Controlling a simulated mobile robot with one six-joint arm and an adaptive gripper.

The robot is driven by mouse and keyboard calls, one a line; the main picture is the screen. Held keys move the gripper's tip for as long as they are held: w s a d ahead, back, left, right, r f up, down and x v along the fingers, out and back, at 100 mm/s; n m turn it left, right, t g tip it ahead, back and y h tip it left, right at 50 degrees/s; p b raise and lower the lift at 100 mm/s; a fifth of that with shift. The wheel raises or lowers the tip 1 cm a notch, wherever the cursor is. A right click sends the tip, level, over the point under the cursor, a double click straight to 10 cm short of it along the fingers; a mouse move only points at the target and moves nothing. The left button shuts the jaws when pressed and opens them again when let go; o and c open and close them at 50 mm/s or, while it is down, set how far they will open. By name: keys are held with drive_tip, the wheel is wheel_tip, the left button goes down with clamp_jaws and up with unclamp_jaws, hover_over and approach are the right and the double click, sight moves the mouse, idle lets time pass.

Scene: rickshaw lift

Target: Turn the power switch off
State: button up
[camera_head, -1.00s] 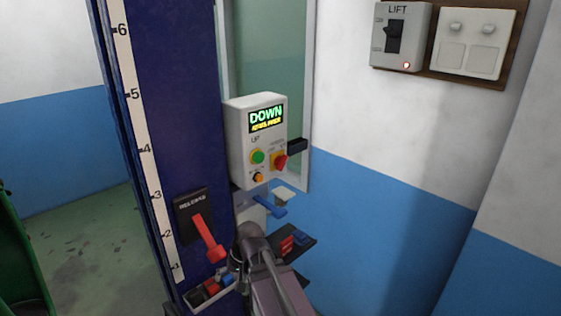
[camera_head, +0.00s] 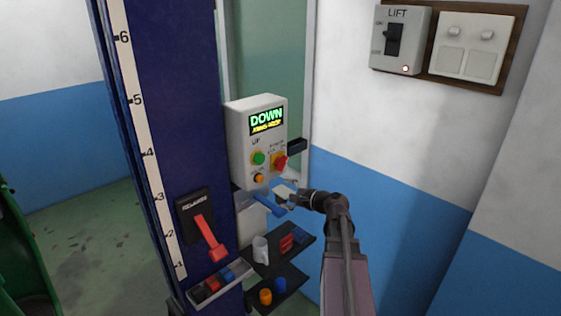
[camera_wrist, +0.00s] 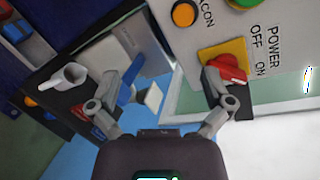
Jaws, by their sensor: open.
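The power switch (camera_head: 279,161) is a red rotary knob on a yellow plate, low on the right of the grey control box (camera_head: 240,140). In the wrist view, the red knob (camera_wrist: 227,68) is next to the right finger, partly behind it, beside the words POWER, OFF and ON. I cannot tell if they touch. The box display (camera_head: 267,120) is lit and reads DOWN, with a blurred second line. My gripper (camera_head: 290,196) is below the box, and its fingers are spread and empty in the wrist view (camera_wrist: 172,76).
Green (camera_head: 258,158) and orange (camera_head: 259,179) buttons sit beside the switch. A red lever (camera_head: 209,238) is on the blue column (camera_head: 165,110). Shelves below hold a white mug (camera_head: 260,249) and coloured items. A LIFT wall switch (camera_head: 400,40) with a red light is upper right.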

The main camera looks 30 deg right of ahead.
sight(285, 164)
drive_tip(key=s+d+r+m+t+h, duration=0.1)
drive_tip(key=d+r+m+t+h, duration=0.1)
drive_tip(key=d, duration=0.6)
wheel_tip(285, 164, up, 2)
drive_tip(key=shift+s+d+r+m+t, duration=0.2)
drive_tip(key=shift+m+t, duration=0.3)
drive_tip(key=shift+m, duration=0.7)
drive_tip(key=shift+w, duration=0.1)
drive_tip(key=shift+x, duration=6.8)
drive_tip(key=c, duration=0.8)
